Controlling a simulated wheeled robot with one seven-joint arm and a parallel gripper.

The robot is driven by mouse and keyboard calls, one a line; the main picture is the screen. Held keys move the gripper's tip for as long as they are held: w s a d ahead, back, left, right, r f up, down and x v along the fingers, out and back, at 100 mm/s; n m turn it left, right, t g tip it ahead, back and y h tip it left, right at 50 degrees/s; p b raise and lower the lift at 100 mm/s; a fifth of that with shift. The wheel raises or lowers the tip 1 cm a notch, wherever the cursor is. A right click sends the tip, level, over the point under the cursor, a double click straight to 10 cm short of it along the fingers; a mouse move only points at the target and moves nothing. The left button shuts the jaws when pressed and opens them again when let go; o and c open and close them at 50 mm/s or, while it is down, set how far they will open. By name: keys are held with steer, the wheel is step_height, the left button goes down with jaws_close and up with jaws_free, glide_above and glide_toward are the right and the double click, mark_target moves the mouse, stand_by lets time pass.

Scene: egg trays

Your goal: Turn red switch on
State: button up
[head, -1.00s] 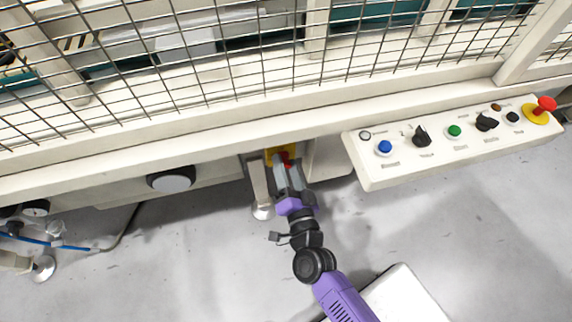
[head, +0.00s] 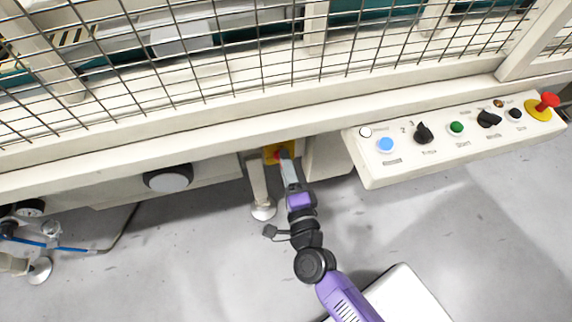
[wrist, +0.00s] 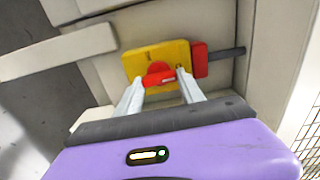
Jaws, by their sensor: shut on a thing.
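The red switch (wrist: 158,76) is a red rotary handle on a yellow plate (wrist: 142,60), fixed to the cream machine below the fence. In the wrist view my gripper (wrist: 164,80) has a finger on each side of the red handle and is shut on it. In the head view the yellow plate (head: 270,153) shows beside my gripper (head: 285,157), whose fingertips cover most of the red handle.
A control panel (head: 375,172) with several buttons and knobs and a red emergency stop (head: 548,100) stands to the right. A machine leg with a round foot (head: 263,210) is just left of my gripper. The grey floor (head: 180,270) is clear.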

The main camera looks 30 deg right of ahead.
steer(key=shift+f, duration=0.1)
stand_by(0.4)
steer(key=o, duration=1.4)
steer(key=shift+c, duration=0.2)
steer(key=v, duration=0.8)
steer(key=shift+p, duration=0.3)
